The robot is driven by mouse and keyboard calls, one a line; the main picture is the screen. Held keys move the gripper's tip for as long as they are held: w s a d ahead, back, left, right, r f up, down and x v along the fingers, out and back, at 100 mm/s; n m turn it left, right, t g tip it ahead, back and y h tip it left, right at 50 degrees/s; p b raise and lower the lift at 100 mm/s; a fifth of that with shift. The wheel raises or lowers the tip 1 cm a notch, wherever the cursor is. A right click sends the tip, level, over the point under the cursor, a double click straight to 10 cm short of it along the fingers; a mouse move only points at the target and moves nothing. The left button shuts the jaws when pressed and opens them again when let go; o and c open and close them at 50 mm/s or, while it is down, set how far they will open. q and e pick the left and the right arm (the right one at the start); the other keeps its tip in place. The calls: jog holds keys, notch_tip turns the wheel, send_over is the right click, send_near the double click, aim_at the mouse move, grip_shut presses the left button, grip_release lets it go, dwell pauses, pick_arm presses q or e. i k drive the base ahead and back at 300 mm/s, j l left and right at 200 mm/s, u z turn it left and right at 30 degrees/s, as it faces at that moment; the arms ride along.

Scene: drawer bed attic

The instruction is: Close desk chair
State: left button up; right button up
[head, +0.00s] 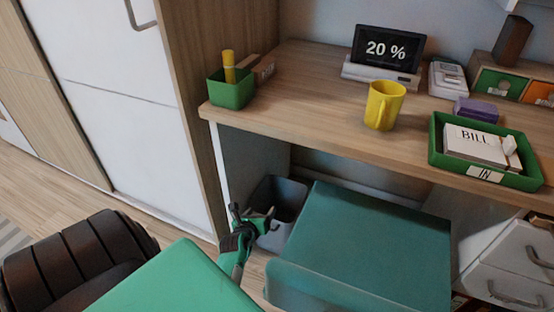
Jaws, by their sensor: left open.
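The desk chair (365,238) is teal, with a broad flat panel partly under the desk's front edge. A rounded teal edge of it (325,292) lies nearer to me, at the bottom of the head view. The chair's legs are hidden. My left gripper (252,211) is open and empty. In the picture it is just left of the chair, with its fingers pointing toward the desk. I cannot tell whether it touches the chair. My right gripper is not in view.
The wooden desk (320,100) holds a yellow mug (384,105), a green pen cup (231,88), a display (387,50) and a green tray (436,150). A grey bin (275,205) stands under it, beyond my left gripper. Drawers (515,255) stand right, a white cabinet (120,110) left.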

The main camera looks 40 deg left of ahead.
aim_at(346, 250)
jog(key=k+l, duration=0.3)
jog(key=k, duration=0.15)
jog(key=k+l, duration=0.3)
jog(key=k, duration=0.15)
jog(key=k+l, duration=0.3)
jog(key=k, duration=0.15)
